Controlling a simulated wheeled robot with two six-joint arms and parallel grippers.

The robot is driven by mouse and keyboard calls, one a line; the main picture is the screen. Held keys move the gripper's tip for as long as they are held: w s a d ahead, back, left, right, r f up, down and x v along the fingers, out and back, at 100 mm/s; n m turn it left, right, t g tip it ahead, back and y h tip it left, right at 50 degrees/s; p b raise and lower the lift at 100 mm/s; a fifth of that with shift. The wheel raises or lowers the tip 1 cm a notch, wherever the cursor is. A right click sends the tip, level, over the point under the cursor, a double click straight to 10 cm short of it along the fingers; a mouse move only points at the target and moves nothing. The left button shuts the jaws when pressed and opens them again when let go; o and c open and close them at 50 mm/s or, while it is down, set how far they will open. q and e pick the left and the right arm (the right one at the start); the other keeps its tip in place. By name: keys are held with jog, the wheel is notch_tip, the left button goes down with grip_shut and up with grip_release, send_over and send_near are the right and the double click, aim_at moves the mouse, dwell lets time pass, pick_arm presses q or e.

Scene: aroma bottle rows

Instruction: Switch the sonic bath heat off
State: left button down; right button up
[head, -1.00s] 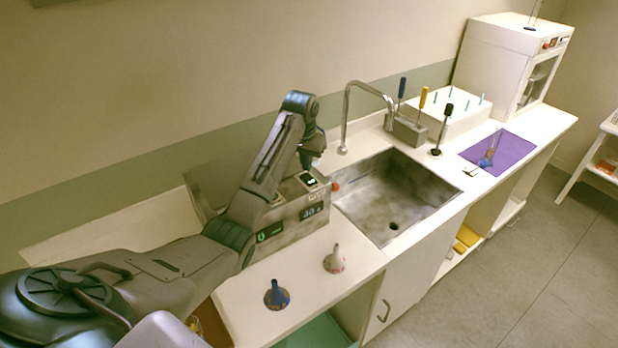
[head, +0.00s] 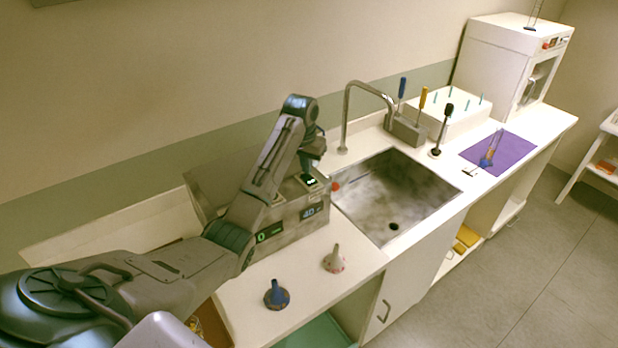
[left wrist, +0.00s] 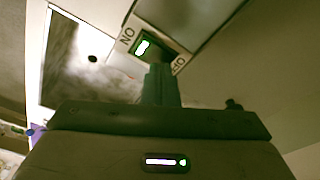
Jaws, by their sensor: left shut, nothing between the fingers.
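The sonic bath (head: 285,222) is a grey metal box left of the sink, with two small lit displays on its front. Its heat switch (head: 312,183) is on top at the right end. In the left wrist view the switch (left wrist: 143,47) shows a green light, with ON and OFF lettered on either side. My left gripper (head: 313,165) points down over the switch, shut and empty. In the left wrist view its fingers (left wrist: 157,75) are at the OFF side of the switch and hide part of it; I cannot tell if they touch. My right gripper is not in view.
The sink (head: 405,215) with its tap (head: 346,115) is just right of the bath. A red knob (head: 336,186) sits at the bath's right end.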

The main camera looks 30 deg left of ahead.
aim_at(306, 176)
pick_arm(q)
jog(key=shift+s+f, duration=0.1)
jog(key=shift+f, duration=0.6)
dwell(0.3)
jog(key=shift+r+p, duration=0.3)
jog(key=shift+r, duration=3.2)
